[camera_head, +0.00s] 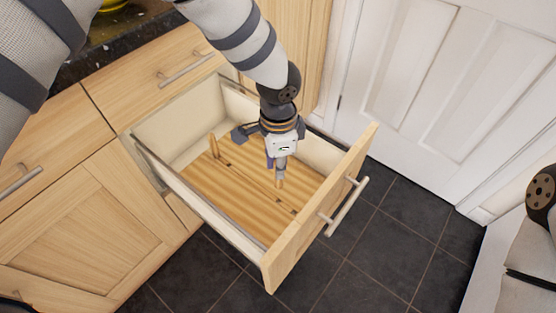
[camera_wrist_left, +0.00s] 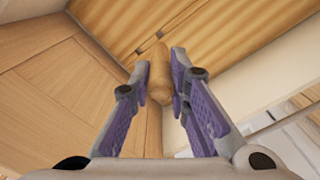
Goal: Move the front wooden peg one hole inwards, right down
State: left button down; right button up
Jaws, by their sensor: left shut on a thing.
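The open wooden drawer (camera_head: 270,275) has a striped wooden board (camera_head: 235,195) on its floor, with a row of dark holes along it. The rear wooden peg (camera_head: 213,146) stands upright in the board toward the back. My left gripper (camera_head: 279,170) points down over the front part of the board. It is shut on the front wooden peg (camera_head: 280,183), whose lower end shows below the fingers. The left wrist view shows this peg (camera_wrist_left: 160,72) between the purple-lined fingers (camera_wrist_left: 161,78). I cannot tell whether its tip is in a hole. My right gripper is out of view.
The drawer front with its bar handle (camera_head: 343,206) stands to the right of my left gripper, and the drawer side walls enclose the board. A white door (camera_head: 430,90) is behind. Dark floor tiles (camera_head: 380,250) lie clear in front.

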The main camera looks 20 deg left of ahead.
aim_at(279, 184)
pick_arm(q)
jog(key=shift+r, duration=0.1)
notch_tip(279, 184, down, 6)
jog(key=shift+r+b, duration=0.15)
jog(key=shift+b, duration=0.75)
jog(key=shift+f, duration=0.2)
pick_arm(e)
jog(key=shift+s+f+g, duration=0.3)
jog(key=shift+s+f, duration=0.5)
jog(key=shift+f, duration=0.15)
pick_arm(q)
jog(key=shift+r, duration=0.1)
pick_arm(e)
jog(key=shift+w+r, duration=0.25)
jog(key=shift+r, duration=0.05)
pick_arm(q)
jog(key=shift+f+b, duration=0.35)
jog(key=shift+f, duration=1.1)
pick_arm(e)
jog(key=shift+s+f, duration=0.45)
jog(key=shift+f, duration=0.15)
pick_arm(q)
jog(key=c, duration=1.4)
grip_release()
jog(key=shift+c, duration=0.2)
